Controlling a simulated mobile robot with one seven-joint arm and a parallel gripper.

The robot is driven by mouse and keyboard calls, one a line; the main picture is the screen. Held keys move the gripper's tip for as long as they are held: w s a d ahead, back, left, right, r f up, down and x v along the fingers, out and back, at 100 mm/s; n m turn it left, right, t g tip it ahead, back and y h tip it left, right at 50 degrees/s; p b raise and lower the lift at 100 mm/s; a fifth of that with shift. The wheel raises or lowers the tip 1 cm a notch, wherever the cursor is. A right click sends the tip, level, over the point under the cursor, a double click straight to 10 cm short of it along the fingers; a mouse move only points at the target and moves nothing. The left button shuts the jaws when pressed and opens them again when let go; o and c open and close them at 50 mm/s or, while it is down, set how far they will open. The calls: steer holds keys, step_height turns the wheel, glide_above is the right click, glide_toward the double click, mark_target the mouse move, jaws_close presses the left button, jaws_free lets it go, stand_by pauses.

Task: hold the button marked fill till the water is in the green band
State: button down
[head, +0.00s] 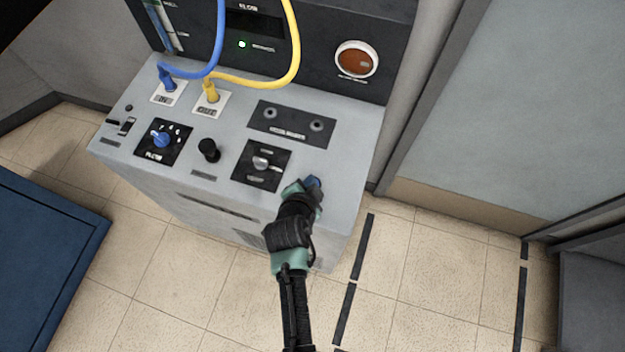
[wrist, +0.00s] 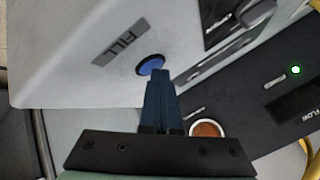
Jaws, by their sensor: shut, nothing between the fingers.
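The blue round button (wrist: 150,64) sits beside a label reading FILL (wrist: 120,42) in the wrist view. It also shows in the head view (head: 314,182), at the panel's front right, partly hidden by my gripper. My gripper (wrist: 161,74) is shut and empty, its fingertips at the button's lower edge in the wrist view. I cannot tell whether they touch or press it. A water gauge (head: 165,25) with a bluish tube stands at the head view's top left. It is cut off by the frame, and its water level and green band cannot be made out.
The grey console (head: 345,140) carries a blue knob (head: 161,140), a black knob (head: 208,149) and a silver switch (head: 262,163). Blue (head: 220,40) and yellow (head: 293,45) hoses loop above it. A green light (head: 242,44) is lit. An orange round lamp (head: 357,60) is at the back right.

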steer(key=shift+r+p, duration=0.65)
steer(key=shift+r, duration=0.15)
step_height(320, 180, up, 5)
steer(key=p, duration=0.4)
steer(key=shift+r, duration=0.1)
stand_by(0.5)
